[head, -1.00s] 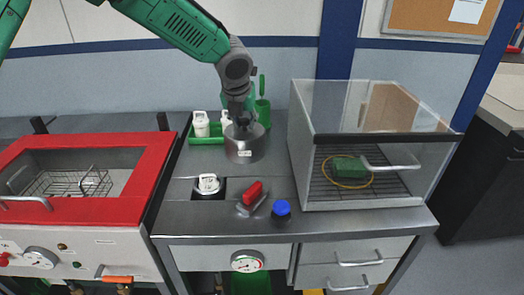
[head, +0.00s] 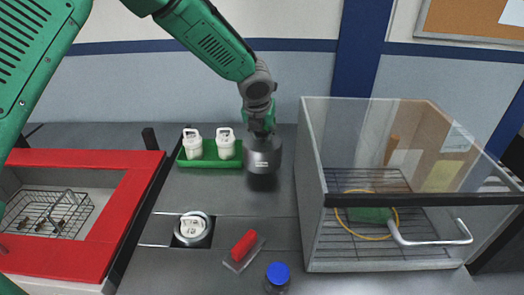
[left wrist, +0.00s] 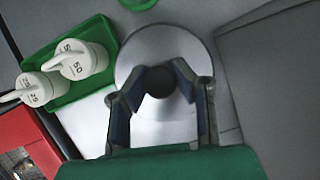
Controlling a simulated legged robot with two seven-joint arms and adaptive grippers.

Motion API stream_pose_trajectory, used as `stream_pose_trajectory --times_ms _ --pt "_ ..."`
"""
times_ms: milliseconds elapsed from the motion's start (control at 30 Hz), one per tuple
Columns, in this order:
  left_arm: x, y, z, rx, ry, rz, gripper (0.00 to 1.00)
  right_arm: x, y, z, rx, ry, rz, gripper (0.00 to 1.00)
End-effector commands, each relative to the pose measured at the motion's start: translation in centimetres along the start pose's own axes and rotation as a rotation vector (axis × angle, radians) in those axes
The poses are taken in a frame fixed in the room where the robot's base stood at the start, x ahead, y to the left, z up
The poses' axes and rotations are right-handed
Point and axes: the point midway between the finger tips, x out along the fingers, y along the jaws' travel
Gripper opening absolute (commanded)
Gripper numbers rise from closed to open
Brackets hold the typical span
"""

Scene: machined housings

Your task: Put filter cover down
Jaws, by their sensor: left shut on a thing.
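The filter cover, as I take it, is a round silver metal piece (head: 264,158) at the right of the green tray on the grey bench. My left gripper (head: 262,131) is above it, pointing down, shut on its top. In the left wrist view the cover is a wide pale disc (left wrist: 186,48) with a dark round knob (left wrist: 160,80) between the two fingers of the gripper (left wrist: 158,76). A dark patch lies just under the cover in the head view; I cannot tell whether it touches the bench. My right gripper is not in view.
A green tray (head: 213,163) holds two white handled weights (head: 226,143). A glass-walled case (head: 311,225) stands close on the right. In front are a round silver-topped item (head: 192,228), a red-handled tool (head: 244,246) and a blue-capped bottle (head: 278,272). A red-framed basin (head: 140,172) is left.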

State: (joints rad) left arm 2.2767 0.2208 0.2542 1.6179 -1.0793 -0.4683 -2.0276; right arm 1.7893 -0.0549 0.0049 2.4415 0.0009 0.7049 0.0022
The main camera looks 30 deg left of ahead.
Motion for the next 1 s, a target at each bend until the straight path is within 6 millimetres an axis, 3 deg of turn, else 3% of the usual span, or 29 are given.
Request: stream_pose_trajectory --times_ms 333,533,567,600,633,1000 --pt "3.7 0.5 -1.5 0.0 0.0 -0.004 0.0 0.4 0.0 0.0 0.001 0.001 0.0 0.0" --pt "3.8 0.4 -1.5 -0.002 -0.002 -0.005 0.0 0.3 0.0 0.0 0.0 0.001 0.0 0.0" --pt "3.9 0.4 -1.6 -0.001 0.0 -0.004 0.24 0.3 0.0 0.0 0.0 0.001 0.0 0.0" --pt "3.8 0.4 -1.6 -0.001 0.0 -0.004 0.38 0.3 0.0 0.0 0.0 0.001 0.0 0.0" --pt "3.8 0.4 -1.6 -0.001 0.0 -0.004 0.42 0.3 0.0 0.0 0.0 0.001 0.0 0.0" --pt "3.4 0.3 -1.5 -0.001 -0.001 -0.004 0.42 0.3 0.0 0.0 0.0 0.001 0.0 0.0"
